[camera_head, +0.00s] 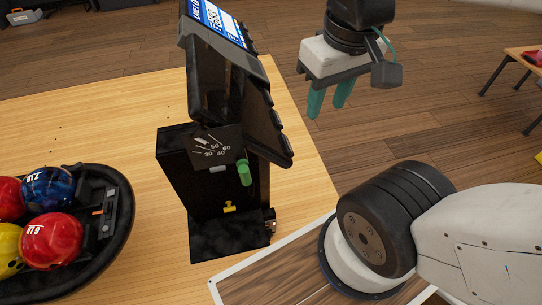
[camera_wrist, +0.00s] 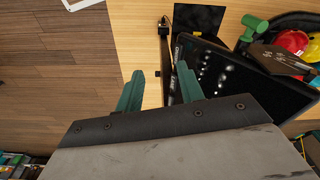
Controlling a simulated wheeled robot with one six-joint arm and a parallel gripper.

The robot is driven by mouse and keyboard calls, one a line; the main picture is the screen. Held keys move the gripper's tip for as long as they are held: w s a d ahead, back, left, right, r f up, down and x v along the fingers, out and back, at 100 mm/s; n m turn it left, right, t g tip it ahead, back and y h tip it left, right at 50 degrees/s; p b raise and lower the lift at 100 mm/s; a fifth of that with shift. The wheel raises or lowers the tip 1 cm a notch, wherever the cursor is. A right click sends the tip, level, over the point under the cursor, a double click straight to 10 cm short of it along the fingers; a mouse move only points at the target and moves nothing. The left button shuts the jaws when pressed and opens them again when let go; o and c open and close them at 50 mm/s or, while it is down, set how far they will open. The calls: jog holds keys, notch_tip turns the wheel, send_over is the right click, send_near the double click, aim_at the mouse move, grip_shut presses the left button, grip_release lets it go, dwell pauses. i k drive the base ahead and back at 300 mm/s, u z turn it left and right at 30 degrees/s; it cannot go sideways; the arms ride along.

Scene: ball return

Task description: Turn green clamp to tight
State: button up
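The green clamp (camera_head: 244,172) is a short rounded handle on the side of a black upright device (camera_head: 180,185), just right of a dial plate (camera_head: 213,149) marked 30 to 60. In the wrist view the clamp (camera_wrist: 253,27) shows as a green T-shaped handle at the upper right. My gripper (camera_head: 328,102) has two teal fingers pointing down, apart with nothing between them. It is above and right of the clamp in the head view, clear of it. In the wrist view the open fingers (camera_wrist: 158,82) are left of the device, over the table's edge.
The device stands on a wooden table (camera_head: 115,115) with a screen (camera_head: 218,22) on top and a yellow part (camera_head: 230,206) low down. A black tray (camera_head: 122,215) holds several bowling balls at left. Black panels (camera_head: 265,125) jut out above the clamp.

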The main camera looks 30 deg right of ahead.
aim_at(242, 165)
jog(key=z, duration=0.55)
jog(key=k, duration=1.05)
jog(key=u, duration=0.65)
